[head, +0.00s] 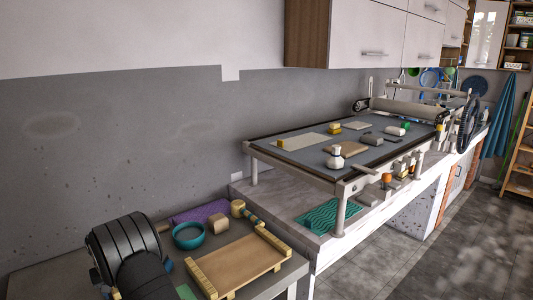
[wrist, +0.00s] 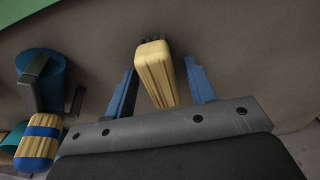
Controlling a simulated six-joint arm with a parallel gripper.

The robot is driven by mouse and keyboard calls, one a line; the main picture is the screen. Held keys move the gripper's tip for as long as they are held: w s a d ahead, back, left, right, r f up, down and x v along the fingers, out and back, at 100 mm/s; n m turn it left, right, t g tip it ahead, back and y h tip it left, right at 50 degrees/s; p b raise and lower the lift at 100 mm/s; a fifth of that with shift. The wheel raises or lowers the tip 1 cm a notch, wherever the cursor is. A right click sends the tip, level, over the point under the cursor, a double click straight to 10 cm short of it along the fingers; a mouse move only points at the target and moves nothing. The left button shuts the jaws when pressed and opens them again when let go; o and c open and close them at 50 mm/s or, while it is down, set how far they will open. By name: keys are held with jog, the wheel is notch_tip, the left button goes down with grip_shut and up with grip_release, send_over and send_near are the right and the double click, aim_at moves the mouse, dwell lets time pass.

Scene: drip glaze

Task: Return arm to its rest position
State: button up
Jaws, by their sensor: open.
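My gripper (wrist: 163,78) shows in the wrist view with its two blue fingers spread apart. A pale yellow ribbed block (wrist: 155,70) appears in the gap between the fingers, with space visible on both sides of it. I cannot tell how far below the fingertips the block is. In the head view my dark arm fills the lower left corner beside the near table, and the fingers cannot be made out there.
In the head view, a wooden tray with yellow rails (head: 242,266), a teal bowl (head: 188,242), a tan lump (head: 218,222) and a purple mat (head: 203,210) crowd the near table. A yellow-banded object (wrist: 37,145) and blue cylinder (wrist: 40,70) are left in the wrist view.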

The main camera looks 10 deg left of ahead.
notch_tip(320, 180, up, 10)
jog(key=shift+a+f, duration=0.1)
jog(key=shift+f, duration=0.05)
jog(key=shift+w+d+r, duration=0.25)
jog(key=shift+d+r, duration=0.2)
jog(key=shift+d, duration=0.1)
jog(key=d+n, duration=0.3)
jog(key=d, duration=0.6)
jog(key=w+d+n, duration=0.1)
jog(key=d+n, duration=0.2)
jog(key=d, duration=0.7)
jog(key=w+d+n+g, duration=0.1)
jog(key=d+n, duration=0.2)
jog(key=d, duration=0.7)
jog(key=shift+w+r+n, duration=0.15)
jog(key=shift+n, duration=0.15)
jog(key=d+f+m, duration=0.3)
jog(key=d, duration=0.4)
jog(key=d+f+m, duration=0.2)
jog(key=d+f, duration=0.2)
jog(key=d, duration=0.3)
jog(key=shift+m+t, duration=0.3)
jog(key=shift+m, duration=0.1)
jog(key=shift+o, duration=0.3)
